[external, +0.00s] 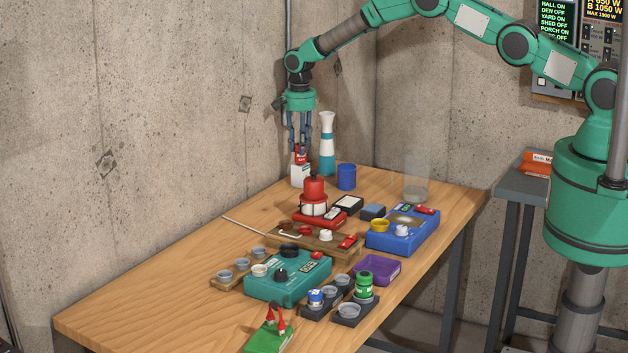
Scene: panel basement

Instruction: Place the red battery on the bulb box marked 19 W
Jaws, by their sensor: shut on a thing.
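My gripper (300,140) points straight down at the far left part of the wooden table. Its fingers are shut on a small red object (301,156) with pale marking, which appears to be the red battery. A white box (299,177) stands upright directly below the fingers in this view. The red object is at the box's top; whether it touches the box or is just above it I cannot tell. Any wattage mark on the box is too small to read, so I cannot confirm that it is the 19 W bulb box.
A tall white-and-teal bottle (327,150) and a blue cup (346,178) stand close right of the box. The table's front left is clear.

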